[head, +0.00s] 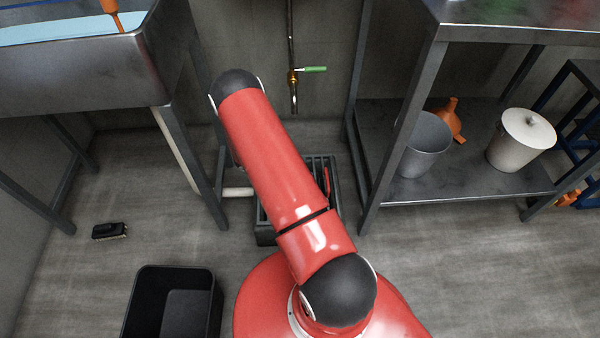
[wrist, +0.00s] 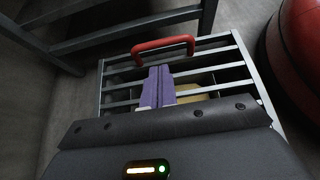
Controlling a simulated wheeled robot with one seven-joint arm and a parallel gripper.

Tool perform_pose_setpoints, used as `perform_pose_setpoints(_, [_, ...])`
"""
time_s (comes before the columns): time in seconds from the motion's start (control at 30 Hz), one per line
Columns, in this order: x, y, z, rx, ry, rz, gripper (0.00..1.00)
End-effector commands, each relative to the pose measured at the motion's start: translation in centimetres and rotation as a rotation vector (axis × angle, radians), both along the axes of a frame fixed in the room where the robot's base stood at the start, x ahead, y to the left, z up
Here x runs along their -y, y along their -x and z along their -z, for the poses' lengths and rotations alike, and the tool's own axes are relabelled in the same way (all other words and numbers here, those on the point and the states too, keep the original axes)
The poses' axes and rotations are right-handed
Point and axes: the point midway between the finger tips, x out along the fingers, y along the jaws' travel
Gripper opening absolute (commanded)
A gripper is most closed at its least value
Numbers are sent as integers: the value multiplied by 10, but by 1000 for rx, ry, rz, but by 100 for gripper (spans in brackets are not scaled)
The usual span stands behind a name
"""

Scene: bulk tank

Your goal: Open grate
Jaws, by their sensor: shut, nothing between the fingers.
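The grate (wrist: 118,97) is a frame of grey metal bars with a red handle (wrist: 163,47) along its far side in the wrist view. In the head view the grate (head: 320,162) lies low on the floor, mostly covered by my red arm, and a bit of the red handle (head: 327,181) shows beside the arm. My gripper (wrist: 157,72) has its two purple fingers together with nothing between them. In the wrist view they are over the bars, with their tips just below the handle in the picture. I cannot tell whether they touch it. My gripper is hidden in the head view.
A steel sink (head: 75,80) stands left of the grate and a steel shelf table (head: 470,188) right of it. A pipe with a green-handled tap (head: 313,69) hangs behind. A black bin (head: 143,300) and a brush (head: 109,231) are on the left floor. Something yellow (wrist: 192,92) shows between the bars.

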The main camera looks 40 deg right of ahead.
Motion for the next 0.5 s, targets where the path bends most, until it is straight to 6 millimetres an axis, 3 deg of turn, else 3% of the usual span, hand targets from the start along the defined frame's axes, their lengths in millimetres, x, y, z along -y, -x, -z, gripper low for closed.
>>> perform_pose_setpoints(0.2, [28, 18, 19, -1, 0, 3, 0])
perform_pose_setpoints(0.5, [41, 26, 28, 2, -1, 2, 0])
